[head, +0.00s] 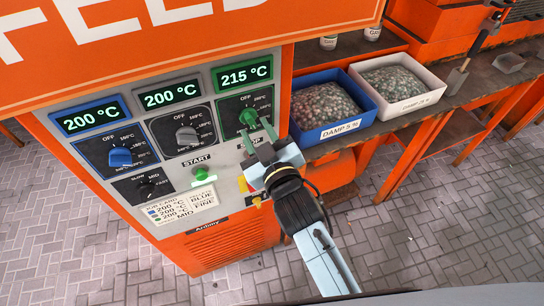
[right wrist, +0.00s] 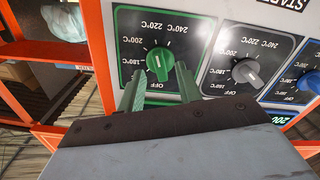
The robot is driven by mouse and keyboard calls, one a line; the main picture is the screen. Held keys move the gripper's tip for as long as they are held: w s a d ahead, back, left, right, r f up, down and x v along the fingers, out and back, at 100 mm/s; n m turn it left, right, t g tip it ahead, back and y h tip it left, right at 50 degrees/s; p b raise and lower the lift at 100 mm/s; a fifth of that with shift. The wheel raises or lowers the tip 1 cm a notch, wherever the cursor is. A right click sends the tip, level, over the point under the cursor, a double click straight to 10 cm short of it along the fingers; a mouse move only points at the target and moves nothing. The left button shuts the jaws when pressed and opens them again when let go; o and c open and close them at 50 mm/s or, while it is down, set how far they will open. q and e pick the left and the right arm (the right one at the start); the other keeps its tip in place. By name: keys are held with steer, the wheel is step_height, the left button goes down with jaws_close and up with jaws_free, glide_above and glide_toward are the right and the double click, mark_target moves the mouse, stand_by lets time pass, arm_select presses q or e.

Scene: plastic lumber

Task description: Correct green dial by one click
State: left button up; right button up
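The green dial (head: 248,117) is on the right of the orange machine's front panel, under a display (head: 244,74) reading 215 °C. It also shows in the right wrist view (right wrist: 160,62), on a black scale plate marked OFF and in °C. My right gripper (head: 258,136) is open just in front of the dial. In the right wrist view its two green fingers (right wrist: 158,75) are apart, with their tips at either side of the dial's near part. I cannot tell whether they touch it. My left gripper is not in view.
A blue dial (head: 120,157) and grey dial (head: 187,135) sit left, their displays reading 200 °C. Below are a black speed dial (head: 146,187), green START button (head: 200,174) and job card (head: 181,208). Blue (head: 363,123) and white (head: 440,90) bins of pellets stand right.

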steer(key=b+v, duration=0.1)
steer(key=v, duration=1)
steer(key=shift+s, duration=0.25)
steer(key=shift+d, duration=0.1)
steer(key=s+d+f+g+h+b, duration=0.1)
steer(key=s+d+f+g, duration=0.15)
steer(key=f, duration=0.95)
steer(key=s+d+f+m+g+b, duration=0.1)
steer(key=s+f+g, duration=0.15)
steer(key=f, duration=1.05)
steer(key=s+d+f+g+h+b, duration=0.1)
steer(key=s+f+g+b, duration=0.15)
steer(key=f, duration=0.95)
steer(key=s+d+f+m+g+h+b, duration=0.1)
steer(key=s+d+f+g, duration=0.3)
steer(key=s+d+f, duration=0.4)
steer(key=s+d+f+m+g+h+b, duration=0.1)
steer(key=s+d+f+m+g+h, duration=0.1)
steer(key=s+d+f, duration=0.6)
steer(key=s+f+m+g, duration=0.1)
steer(key=s+f+g, duration=0.1)
steer(key=s+f, duration=0.4)
steer(key=shift+s+f+g+h, duration=0.3)
steer(key=shift+s+g, duration=0.05)
steer(key=shift+s, duration=0.65)
